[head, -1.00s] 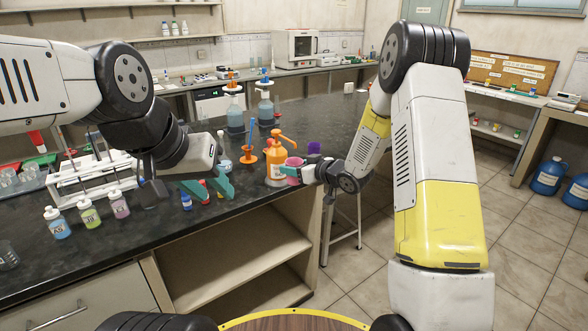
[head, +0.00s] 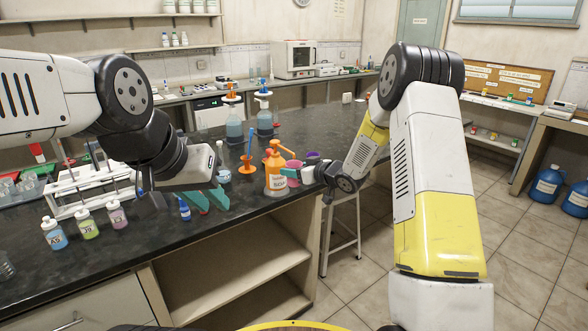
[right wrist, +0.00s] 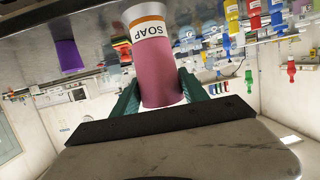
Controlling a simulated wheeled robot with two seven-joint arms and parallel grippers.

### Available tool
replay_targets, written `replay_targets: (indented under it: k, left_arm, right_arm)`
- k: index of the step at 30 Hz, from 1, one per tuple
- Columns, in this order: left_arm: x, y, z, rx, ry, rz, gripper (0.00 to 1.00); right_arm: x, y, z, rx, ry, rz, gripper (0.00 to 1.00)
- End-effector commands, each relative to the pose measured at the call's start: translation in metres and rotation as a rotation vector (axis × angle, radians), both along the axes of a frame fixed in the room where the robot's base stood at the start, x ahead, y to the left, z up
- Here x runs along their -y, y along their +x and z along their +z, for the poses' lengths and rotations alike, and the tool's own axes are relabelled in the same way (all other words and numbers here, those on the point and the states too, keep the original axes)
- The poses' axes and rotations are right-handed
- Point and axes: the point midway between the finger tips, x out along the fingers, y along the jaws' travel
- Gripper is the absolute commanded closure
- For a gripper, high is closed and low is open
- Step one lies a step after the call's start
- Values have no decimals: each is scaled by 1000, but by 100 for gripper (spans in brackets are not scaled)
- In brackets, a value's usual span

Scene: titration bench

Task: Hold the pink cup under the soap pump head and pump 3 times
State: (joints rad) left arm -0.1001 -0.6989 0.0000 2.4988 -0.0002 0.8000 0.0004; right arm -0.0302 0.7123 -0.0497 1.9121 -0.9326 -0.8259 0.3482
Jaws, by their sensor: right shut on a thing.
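The orange soap bottle (head: 276,183) with a white label stands upright on the dark bench, its orange pump head (head: 277,145) on top with the nozzle pointing right. My right gripper (head: 291,173) is shut on the pink cup (head: 293,165) beside the bottle, near the nozzle; in the head view the bottle partly hides the cup. In the right wrist view the pink cup (right wrist: 160,80) sits between the green fingers, with the SOAP label (right wrist: 150,32) beyond it. My left gripper (head: 208,201) is left of the bottle, pointing down with its green fingers apart and empty.
A purple cup (head: 312,155) stands behind the pink cup. An orange stand (head: 248,167) and a small blue-capped bottle (head: 184,208) are left of the soap.

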Motion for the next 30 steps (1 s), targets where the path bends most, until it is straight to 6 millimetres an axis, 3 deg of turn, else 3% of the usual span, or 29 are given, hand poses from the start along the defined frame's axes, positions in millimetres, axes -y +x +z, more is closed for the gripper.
replay_targets:
  k: [1, 3, 8, 18, 23, 30]
  left_arm:
    - [0, 3, 2, 0, -1, 1, 87]
    - [-1, 9, 6, -1, 1, 3, 100]
    - [-3, 47, 30, -6, 6, 14, 100]
    - [-1, 178, 79, -11, 30, 65, 100]
    - [4, 243, 87, -10, 47, 91, 100]
    - [21, 338, 82, -3, 79, 131, 100]
  right_arm:
    - [0, 0, 0, 0, 0, 0, 89]
    - [0, 0, 0, 0, 0, 0, 89]
    - [0, 0, 0, 0, 0, 0, 89]
    - [0, 0, 0, 1, 1, 0, 89]
    - [0, 0, 0, 1, 1, 0, 89]
    - [0, 0, 0, 1, 1, 0, 89]
